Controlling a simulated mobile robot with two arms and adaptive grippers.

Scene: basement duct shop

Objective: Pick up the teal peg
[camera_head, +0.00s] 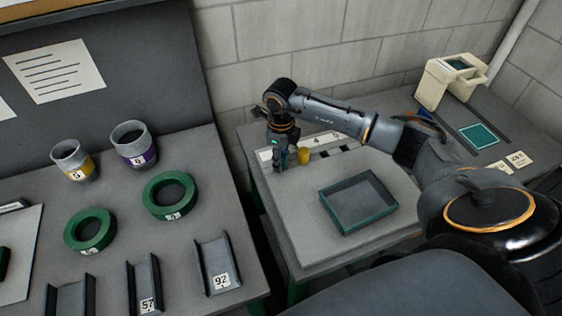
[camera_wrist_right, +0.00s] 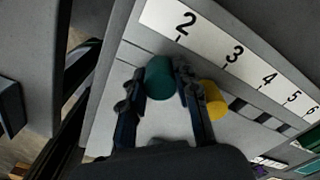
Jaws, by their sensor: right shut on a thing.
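The teal peg (camera_wrist_right: 160,78) stands between the two fingers of my right gripper (camera_wrist_right: 157,88) in the right wrist view, near the number 2 of a white number strip. The fingers are shut on its sides. In the head view my right gripper (camera_head: 281,154) points down at the left part of the far table, and the peg is mostly hidden by the fingers. Whether the peg is clear of the surface, I cannot tell. My left gripper is not in view.
A yellow peg (camera_wrist_right: 214,101) stands close beside the right finger; it also shows in the head view (camera_head: 304,156). The number strip (camera_wrist_right: 213,40) runs behind. An empty tray with teal rim (camera_head: 345,231) lies nearer. Left bench holds cups, green rings and channels.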

